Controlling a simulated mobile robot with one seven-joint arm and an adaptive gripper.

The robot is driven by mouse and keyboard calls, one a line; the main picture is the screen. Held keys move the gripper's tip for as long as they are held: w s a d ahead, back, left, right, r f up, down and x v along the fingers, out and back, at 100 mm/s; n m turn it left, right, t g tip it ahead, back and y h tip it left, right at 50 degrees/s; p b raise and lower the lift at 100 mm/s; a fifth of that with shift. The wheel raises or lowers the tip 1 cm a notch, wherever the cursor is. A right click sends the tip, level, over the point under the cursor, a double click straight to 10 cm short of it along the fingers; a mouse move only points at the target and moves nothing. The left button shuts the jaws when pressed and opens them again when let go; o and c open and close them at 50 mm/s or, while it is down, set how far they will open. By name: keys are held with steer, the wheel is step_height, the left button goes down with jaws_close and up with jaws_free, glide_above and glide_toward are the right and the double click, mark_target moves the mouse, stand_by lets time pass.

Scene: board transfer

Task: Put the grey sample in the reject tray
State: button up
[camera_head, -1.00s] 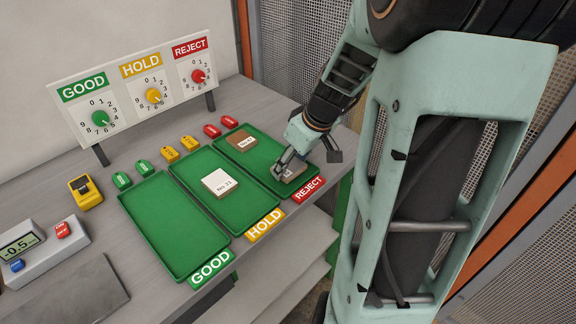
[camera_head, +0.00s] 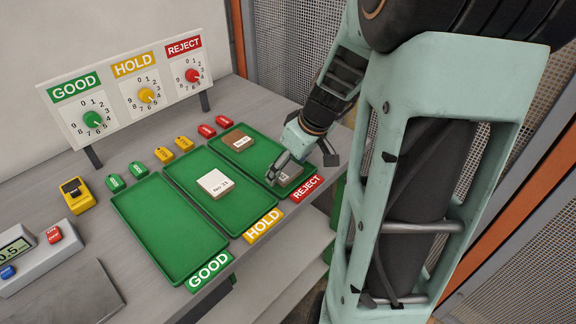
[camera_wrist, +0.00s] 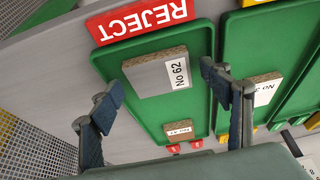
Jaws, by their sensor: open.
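The grey sample (camera_head: 291,175), labelled No 62, lies flat in the green reject tray (camera_head: 262,163), near the end with the red REJECT label. In the wrist view, the grey sample (camera_wrist: 150,75) and the reject tray (camera_wrist: 202,42) show from above. My gripper (camera_head: 301,167) is just over the sample. In the wrist view, my gripper (camera_wrist: 158,86) has its fingers wide apart, one towards each side of the sample, and nothing is held between them. In the head view a finger hides part of the sample.
A brown sample (camera_head: 238,140) lies at the far end of the reject tray. A white sample (camera_head: 215,183) lies in the hold tray (camera_head: 237,221). The good tray (camera_head: 170,228) is empty. The dial board (camera_head: 138,95) stands behind; small coloured tags lie behind the trays.

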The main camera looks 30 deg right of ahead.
steer(key=p+v, duration=0.6)
steer(key=v, duration=0.6)
steer(key=shift+r, duration=0.2)
steer(key=shift+w, duration=0.1)
